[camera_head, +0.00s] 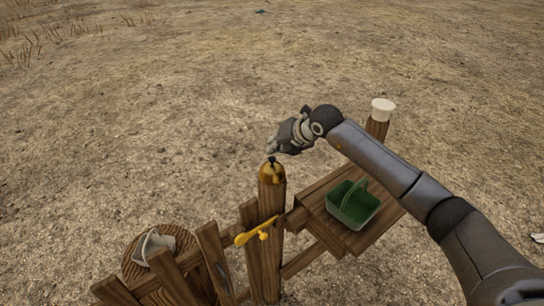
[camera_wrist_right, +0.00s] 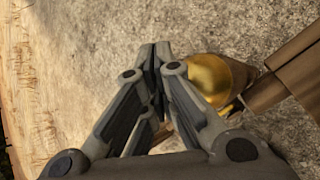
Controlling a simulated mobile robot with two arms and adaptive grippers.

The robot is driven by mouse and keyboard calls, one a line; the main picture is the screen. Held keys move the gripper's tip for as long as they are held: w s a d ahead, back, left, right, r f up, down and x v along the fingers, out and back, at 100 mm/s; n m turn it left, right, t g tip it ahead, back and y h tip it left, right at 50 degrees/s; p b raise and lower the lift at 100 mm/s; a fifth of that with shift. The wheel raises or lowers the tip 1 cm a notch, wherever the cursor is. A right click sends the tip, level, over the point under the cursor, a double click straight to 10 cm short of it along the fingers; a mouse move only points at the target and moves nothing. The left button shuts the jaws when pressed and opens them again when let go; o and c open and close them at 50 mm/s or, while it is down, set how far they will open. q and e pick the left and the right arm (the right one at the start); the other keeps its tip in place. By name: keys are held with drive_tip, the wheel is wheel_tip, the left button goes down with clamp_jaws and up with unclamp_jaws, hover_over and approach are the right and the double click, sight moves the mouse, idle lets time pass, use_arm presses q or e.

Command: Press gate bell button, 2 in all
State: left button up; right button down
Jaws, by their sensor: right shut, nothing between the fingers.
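The gate bell is a brass dome (camera_head: 271,173) on top of a wooden gate post (camera_head: 271,235). Its small dark button (camera_head: 271,160) sticks up at the top. In the wrist view the brass dome (camera_wrist_right: 208,78) shows just right of my fingers, and its button is hidden behind them. My right gripper (camera_head: 272,149) is shut and empty, with its fingertips just above the button. Whether they touch it I cannot tell. In the wrist view the closed fingertips (camera_wrist_right: 156,52) meet beside the dome. My left gripper is in neither view.
A yellow latch handle (camera_head: 257,234) sits on the post below the bell. A green basket (camera_head: 353,205) stands on a wooden shelf (camera_head: 327,232) to the right. A white-topped post (camera_head: 382,110) stands behind it. A pale object (camera_head: 153,247) lies on a round wooden top at left.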

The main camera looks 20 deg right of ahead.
idle(0.3)
drive_tip(key=shift+r+p, duration=1.3)
drive_tip(key=shift+r, duration=1.3)
